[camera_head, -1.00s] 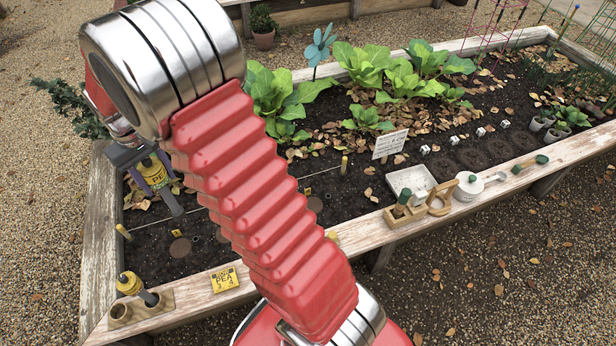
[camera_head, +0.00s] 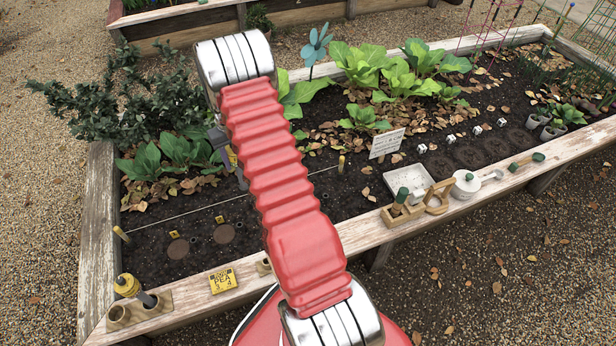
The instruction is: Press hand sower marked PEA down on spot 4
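My gripper (camera_head: 222,143) is partly hidden behind my red arm. It is shut on a yellow hand sower (camera_head: 232,158) with a dark tube pointing down, held above the bed's soil; its label is hidden now, but read PEA earlier. Below and to the left are two round brown spots, a left one (camera_head: 178,248) and a right one (camera_head: 224,233), each with a small yellow tag behind it. The tag numbers are too small to read. Any spots further right are hidden by my arm. A yellow card (camera_head: 222,280) on the front board reads PEA, 3 and 4.
Another yellow sower (camera_head: 127,286) stands in a wooden holder (camera_head: 150,310) at the front left corner. A string (camera_head: 172,217) crosses the soil between short yellow-topped pegs. Leafy plants (camera_head: 170,158) grow behind it. A tool tray (camera_head: 405,212) sits on the front board to the right.

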